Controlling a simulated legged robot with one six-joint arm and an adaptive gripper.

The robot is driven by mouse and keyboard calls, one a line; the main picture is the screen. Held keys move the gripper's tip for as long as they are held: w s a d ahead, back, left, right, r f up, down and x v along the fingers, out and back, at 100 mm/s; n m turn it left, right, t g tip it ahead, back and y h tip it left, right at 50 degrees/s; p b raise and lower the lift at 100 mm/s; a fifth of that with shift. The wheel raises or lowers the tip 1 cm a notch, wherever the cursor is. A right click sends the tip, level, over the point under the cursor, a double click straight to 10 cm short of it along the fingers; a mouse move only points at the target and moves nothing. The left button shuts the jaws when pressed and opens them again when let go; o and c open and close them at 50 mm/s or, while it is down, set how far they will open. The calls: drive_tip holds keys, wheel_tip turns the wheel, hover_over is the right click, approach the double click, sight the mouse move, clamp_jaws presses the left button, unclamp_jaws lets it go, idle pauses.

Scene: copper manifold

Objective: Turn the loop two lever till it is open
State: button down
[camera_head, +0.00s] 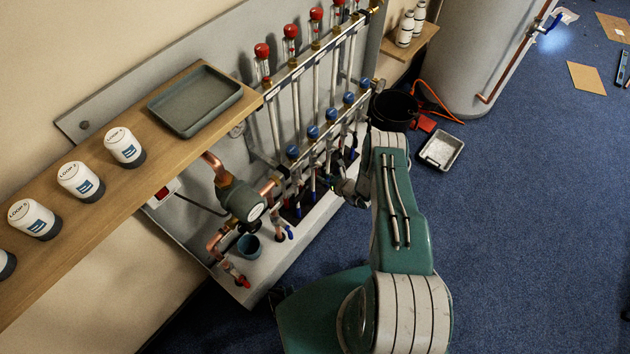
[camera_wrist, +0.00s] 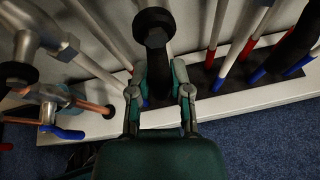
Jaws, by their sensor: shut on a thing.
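The copper manifold stands against a grey panel in the head view, with a lower bar carrying several blue knobs (camera_head: 313,132). My gripper (camera_head: 346,186) is at the manifold's lower right, partly hidden by my arm. In the wrist view my gripper (camera_wrist: 160,92) has one finger on each side of a dark lever-like part (camera_wrist: 155,30) with a rounded black end, and is shut on it.
A wooden shelf (camera_head: 165,150) with a grey tray (camera_head: 196,98) and white bottles stands at left. Pipes with red and blue ends (camera_wrist: 216,84) are close to my gripper's right. A blue-handled valve (camera_wrist: 66,132) is at its left. A black bucket (camera_head: 393,110) stands beyond.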

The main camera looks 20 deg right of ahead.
drive_tip(key=shift+d+f+n, duration=0.1)
drive_tip(key=shift+d+n, duration=0.2)
drive_tip(key=shift+w+n+t+h, duration=0.15)
drive_tip(key=shift+n+t+h, duration=0.15)
drive_tip(key=shift+t+h, duration=0.15)
drive_tip(key=shift+d, duration=0.1)
drive_tip(key=c, duration=0.5)
unclamp_jaws()
drive_tip(key=shift+c, duration=0.2)
drive_tip(key=v, duration=1.2)
drive_tip(key=shift+w, duration=0.2)
